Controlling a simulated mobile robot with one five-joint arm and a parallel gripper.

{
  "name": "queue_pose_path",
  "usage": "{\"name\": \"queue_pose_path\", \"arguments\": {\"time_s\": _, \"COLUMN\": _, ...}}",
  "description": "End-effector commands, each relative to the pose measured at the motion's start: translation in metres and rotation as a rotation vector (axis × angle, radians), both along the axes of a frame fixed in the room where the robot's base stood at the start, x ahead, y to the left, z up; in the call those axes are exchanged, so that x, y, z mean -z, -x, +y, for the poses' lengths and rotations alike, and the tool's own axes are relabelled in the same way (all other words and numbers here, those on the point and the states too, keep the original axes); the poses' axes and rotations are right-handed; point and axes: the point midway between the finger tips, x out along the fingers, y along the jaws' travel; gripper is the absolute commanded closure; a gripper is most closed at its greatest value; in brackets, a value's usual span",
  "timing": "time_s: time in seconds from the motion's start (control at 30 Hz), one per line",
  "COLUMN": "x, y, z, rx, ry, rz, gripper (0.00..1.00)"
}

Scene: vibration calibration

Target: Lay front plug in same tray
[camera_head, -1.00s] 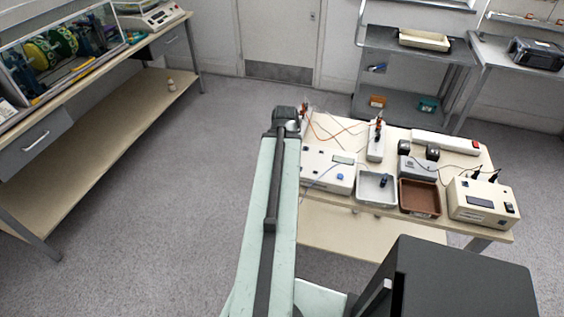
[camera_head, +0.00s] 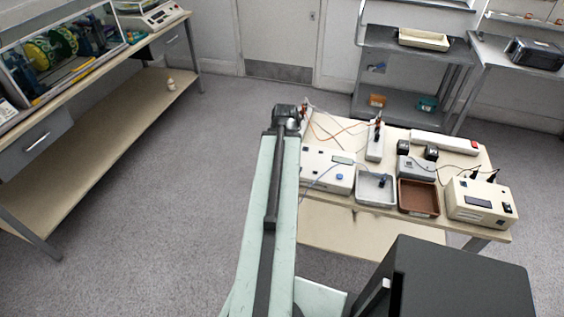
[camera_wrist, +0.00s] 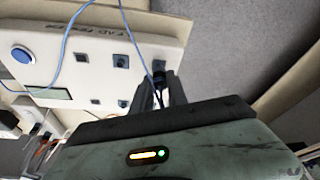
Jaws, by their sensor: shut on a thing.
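My gripper (camera_wrist: 158,95) shows in the wrist view, its two fingers shut on a small black plug (camera_wrist: 158,77). The plug is at the front face of a cream box with several dark square sockets. I cannot tell whether it is still seated in a socket. In the head view my arm hides the gripper and this plug. A pale grey tray (camera_head: 375,203) stands on the table with a small dark blue plug-like thing (camera_head: 383,182) in it. A brown tray (camera_head: 418,212) stands to its right and looks empty.
A thin blue cable (camera_wrist: 66,40) crosses the box. Another cream device (camera_head: 482,213) stands at the table's right end.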

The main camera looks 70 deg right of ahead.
Motion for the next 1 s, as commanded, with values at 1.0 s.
{"name": "queue_pose_path", "arguments": {"time_s": 1.0, "x": -0.035, "y": 0.0, "z": 0.0, "rx": -0.001, "ry": 0.0, "rz": 0.0, "gripper": 1.0}}
